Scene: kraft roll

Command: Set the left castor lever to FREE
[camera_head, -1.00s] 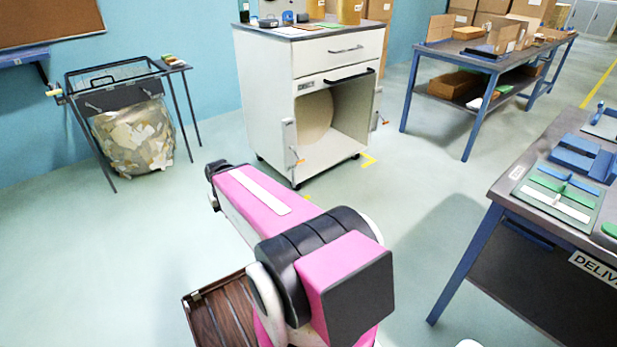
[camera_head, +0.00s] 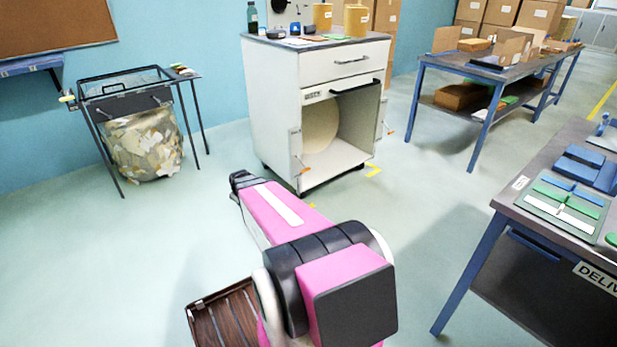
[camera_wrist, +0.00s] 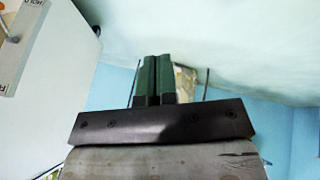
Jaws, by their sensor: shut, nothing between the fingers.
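The white cabinet on castors (camera_head: 271,105) stands upright beyond my arm, with an open lower bay. The left lever (camera_head: 305,171), with an orange tip, is at its lower front left corner; its setting is too small to read. A second orange-tipped lever (camera_head: 390,131) is on the right. In the wrist view, a pale panel (camera_wrist: 45,65) at the left carries a label reading HOLD (camera_wrist: 34,4), seen rotated, and part of another label at the edge. My gripper (camera_wrist: 154,62) has its two green fingers together, empty, apart from the panel.
A wire-framed stand with a bag of scraps (camera_head: 143,145) is at the left. A delivery table (camera_head: 505,195) stands at the right, and a blue-legged workbench (camera_head: 480,65) behind. A brown slatted crate (camera_head: 225,318) is beside my arm. Open floor lies left of the cabinet.

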